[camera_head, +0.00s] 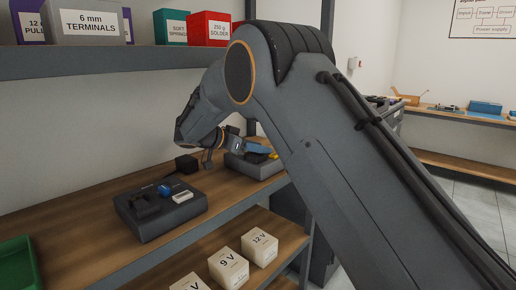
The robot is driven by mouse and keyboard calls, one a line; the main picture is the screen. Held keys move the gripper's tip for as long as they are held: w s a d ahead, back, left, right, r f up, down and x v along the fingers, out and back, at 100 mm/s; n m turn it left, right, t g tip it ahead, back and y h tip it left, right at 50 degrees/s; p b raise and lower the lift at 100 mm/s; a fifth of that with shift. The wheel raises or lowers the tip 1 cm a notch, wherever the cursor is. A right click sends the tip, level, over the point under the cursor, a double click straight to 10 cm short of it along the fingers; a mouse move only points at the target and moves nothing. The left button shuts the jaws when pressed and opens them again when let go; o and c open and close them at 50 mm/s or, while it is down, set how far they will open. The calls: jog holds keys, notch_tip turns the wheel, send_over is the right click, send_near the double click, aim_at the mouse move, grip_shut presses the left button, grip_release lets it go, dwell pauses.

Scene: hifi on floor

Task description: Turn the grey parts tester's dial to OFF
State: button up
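Two box-shaped devices stand on the wooden shelf. The nearer dark grey device (160,212) has a black raised part, a blue knob-like part (165,190) and a small white piece on top. The farther grey device (255,168) is partly hidden by my arm and has blue and yellow parts (262,150) on top. I cannot tell for sure which is the grey parts tester, and no dial marking is readable. My gripper (226,152) is over the shelf, close to the left side of the farther device. Its fingers are too small and overlapped to show whether they are open or touching anything.
A small black block (187,164) stands behind the nearer device. A green bin (18,262) is at the lower left. White voltage-labelled cubes (228,267) sit on the lower shelf. An upper shelf (110,62) with labelled boxes hangs above. Bare wood (85,232) lies left of the nearer device.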

jog(key=c, duration=0.8)
jog(key=shift+n+t+y+b, duration=0.5)
jog(key=shift+n+t+b, duration=0.2)
jog(key=shift+b, duration=0.3)
jog(key=o, duration=0.8)
jog(key=shift+s, duration=0.1)
jog(key=shift+b+v, duration=0.5)
jog(key=shift+v, duration=3.35)
